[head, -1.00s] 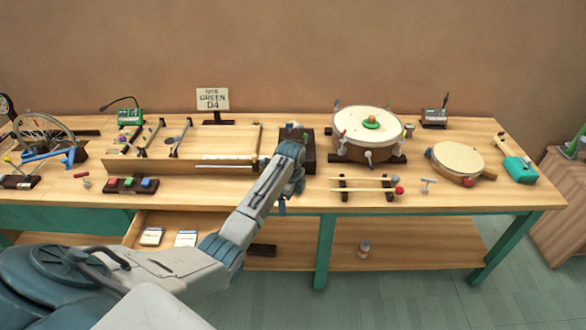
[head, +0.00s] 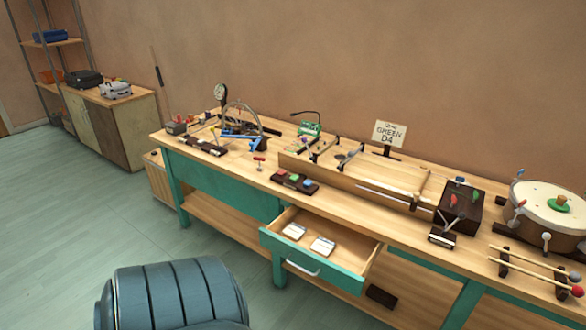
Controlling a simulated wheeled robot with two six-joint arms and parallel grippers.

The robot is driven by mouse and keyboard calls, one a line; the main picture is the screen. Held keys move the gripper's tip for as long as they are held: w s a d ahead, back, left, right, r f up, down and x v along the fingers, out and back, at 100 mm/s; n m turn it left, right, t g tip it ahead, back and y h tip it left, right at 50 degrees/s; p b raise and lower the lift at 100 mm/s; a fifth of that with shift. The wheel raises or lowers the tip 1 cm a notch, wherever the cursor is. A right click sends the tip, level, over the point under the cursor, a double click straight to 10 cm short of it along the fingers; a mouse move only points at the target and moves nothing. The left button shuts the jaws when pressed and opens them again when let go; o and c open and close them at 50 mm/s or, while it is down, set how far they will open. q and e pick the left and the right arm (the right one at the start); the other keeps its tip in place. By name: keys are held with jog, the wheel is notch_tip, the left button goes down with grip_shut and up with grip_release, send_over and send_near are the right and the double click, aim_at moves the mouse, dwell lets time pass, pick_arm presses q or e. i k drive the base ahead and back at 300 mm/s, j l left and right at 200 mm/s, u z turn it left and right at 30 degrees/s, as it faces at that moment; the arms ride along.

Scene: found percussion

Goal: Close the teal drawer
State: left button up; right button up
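The teal drawer (head: 313,264) is pulled out from the front of the workbench, below the tabletop. Its front panel is teal with a pale bar handle (head: 303,268), and its inside is bare wood. Two small white-and-grey items (head: 322,245) lie inside it. Neither of my grippers shows in the head view now. A dark blue-grey ribbed part of mine fills the bottom of the view, in front of the bench and left of the drawer.
The wooden workbench (head: 225,165) holds a block with coloured buttons (head: 294,182), a long stringed box (head: 350,185), a sign (head: 389,134) and a drum (head: 545,212). A dark block (head: 381,296) sits on the lower shelf. The floor at left is clear.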

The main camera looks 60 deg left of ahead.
aim_at(347, 266)
jog(key=u, duration=0.5)
jog(key=i+u, duration=0.15)
jog(key=u, duration=0.8)
jog(key=i+u, duration=0.15)
jog(key=u, duration=0.35)
jog(key=i+l+u, duration=0.4)
jog(key=l+u, duration=0.2)
jog(key=i+l+u, duration=0.15)
jog(key=l+u, duration=0.15)
jog(key=l, duration=0.25)
